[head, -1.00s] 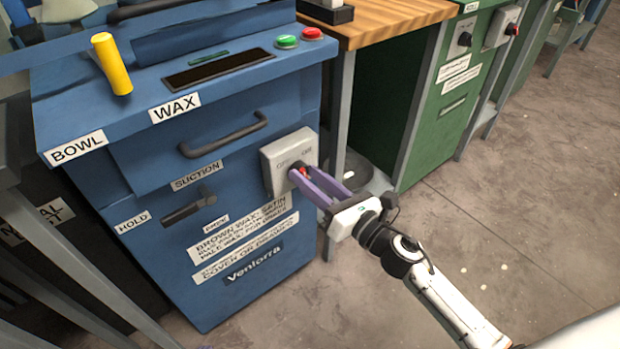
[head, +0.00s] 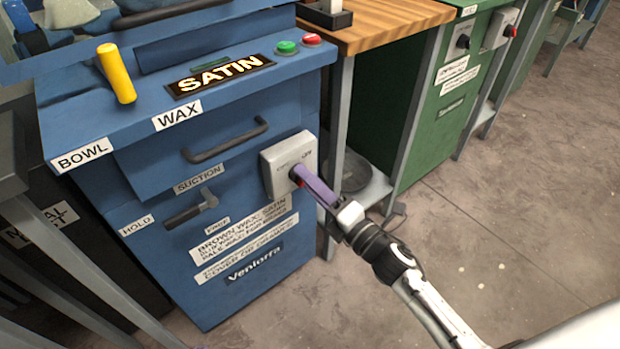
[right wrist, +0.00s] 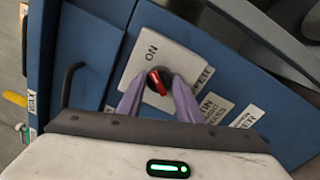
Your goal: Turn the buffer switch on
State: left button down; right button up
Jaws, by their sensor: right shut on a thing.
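The switch plate (head: 279,161) is a pale box on the front of the blue machine (head: 240,225). Its knob (head: 294,177) is black with a red pointer and also shows in the right wrist view (right wrist: 160,78). My right gripper (head: 298,174) is shut on the knob, with one purple finger on each side of it in the right wrist view (right wrist: 158,86). The word ON shows on the plate in the right wrist view; a label beside it is partly hidden by a finger. The display (head: 220,76) on the machine's top is lit and reads SATIN. My left gripper is not in view.
A yellow handle (head: 117,75) and green (head: 286,47) and red (head: 312,40) buttons sit on the machine's top. A drawer handle (head: 225,143) and black lever (head: 190,210) stick out of its front. A wooden-topped bench (head: 385,20) stands to the right. The floor at right is clear.

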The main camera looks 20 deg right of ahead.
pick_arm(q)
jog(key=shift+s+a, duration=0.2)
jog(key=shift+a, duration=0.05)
pick_arm(e)
jog(key=shift+m, duration=0.7)
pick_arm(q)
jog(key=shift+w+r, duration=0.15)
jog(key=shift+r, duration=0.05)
pick_arm(e)
jog(key=shift+f, duration=0.1)
jog(key=o, duration=1)
jog(key=shift+o, duration=0.2)
pick_arm(q)
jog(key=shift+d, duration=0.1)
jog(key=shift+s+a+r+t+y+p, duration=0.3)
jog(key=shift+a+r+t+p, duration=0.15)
jog(key=shift+p, duration=0.4)
pick_arm(e)
jog(key=v, duration=1)
jog(key=shift+s, duration=0.25)
